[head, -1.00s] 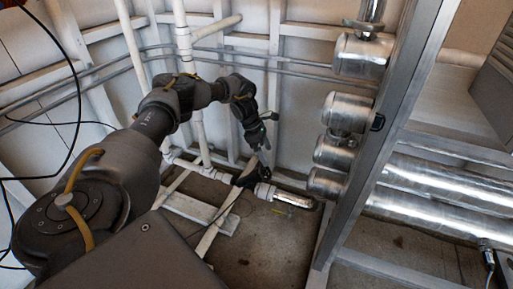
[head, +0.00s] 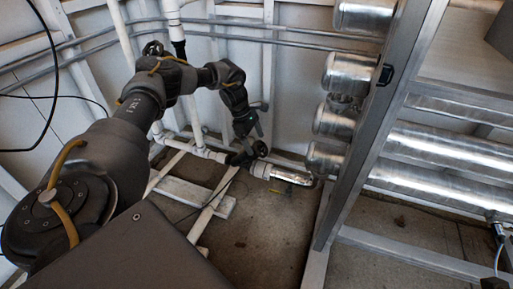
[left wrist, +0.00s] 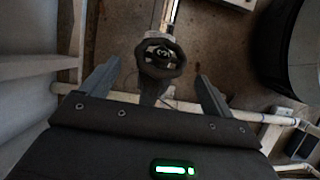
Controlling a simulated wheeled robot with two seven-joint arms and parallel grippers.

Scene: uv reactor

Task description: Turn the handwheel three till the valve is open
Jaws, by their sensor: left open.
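A small black handwheel (head: 259,149) sits low on the white pipework in the head view, beside a silver pipe end. In the left wrist view the dark ring of the handwheel (left wrist: 160,71) lies ahead, between and slightly beyond the fingertips. My left gripper (head: 251,133) reaches down to just above it, and its two spread fingers also show in the left wrist view (left wrist: 158,73). It is open and empty, and I cannot see any contact with the wheel. My right gripper is not in view.
A grey metal frame post (head: 378,130) and silver cylinders (head: 338,118) stand to the right. White pipes (head: 205,152) run along the wall on the left. Bare floor (head: 255,235) lies below.

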